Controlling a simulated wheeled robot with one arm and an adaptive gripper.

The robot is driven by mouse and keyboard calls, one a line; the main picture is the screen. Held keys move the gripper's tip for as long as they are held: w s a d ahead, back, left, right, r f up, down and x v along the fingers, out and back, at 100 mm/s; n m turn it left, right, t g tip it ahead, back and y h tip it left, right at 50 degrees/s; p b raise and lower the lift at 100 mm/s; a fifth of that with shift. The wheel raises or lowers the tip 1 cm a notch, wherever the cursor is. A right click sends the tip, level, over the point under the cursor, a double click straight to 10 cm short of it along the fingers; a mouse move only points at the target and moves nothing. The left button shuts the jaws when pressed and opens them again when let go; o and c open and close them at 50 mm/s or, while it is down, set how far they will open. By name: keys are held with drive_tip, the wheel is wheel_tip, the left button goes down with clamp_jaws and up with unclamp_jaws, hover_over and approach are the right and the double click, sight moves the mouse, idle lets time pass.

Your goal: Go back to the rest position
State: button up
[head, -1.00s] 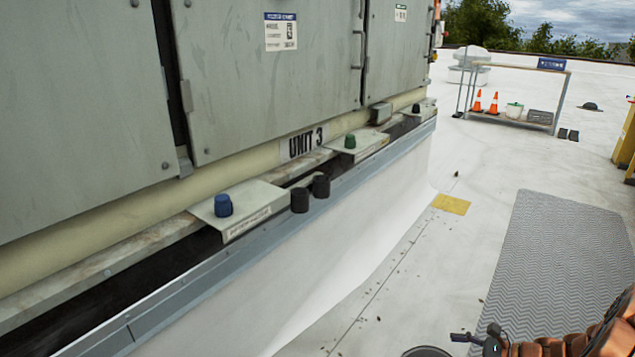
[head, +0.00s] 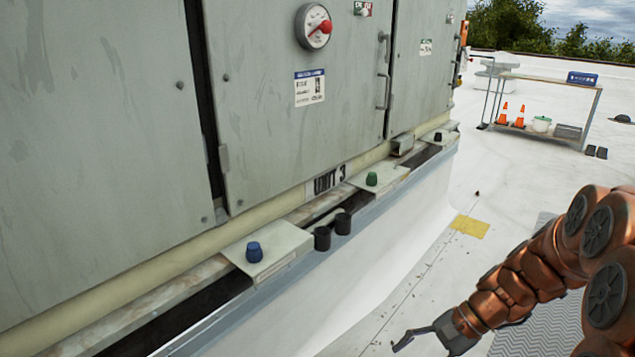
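My gripper (head: 420,338) is at the bottom of the head view, right of centre, at the end of my copper-coloured arm. It is over the pale roof floor, apart from the cooler unit (head: 130,110) and its ledge. One dark finger shows, pointing left. The other finger cannot be made out, so its opening is unclear. I see nothing held in it.
On the unit's ledge are a blue knob (head: 254,252), two black caps (head: 332,232), a green knob (head: 372,179) and a black knob (head: 438,137). A rack (head: 548,80) with cones stands far back. Open roof lies between.

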drive_tip(key=s+r+n+h+p, duration=0.4)
drive_tip(key=s+r+p, duration=0.4)
drive_tip(key=s+r, duration=0.2)
drive_tip(key=s+r+n+h+p, duration=0.4)
drive_tip(key=s+r+p, duration=0.5)
drive_tip(key=r, duration=0.6)
drive_tip(key=shift+s+r+n+g, duration=0.3)
drive_tip(key=shift+s+n, duration=0.25)
drive_tip(key=shift+n, duration=0.65)
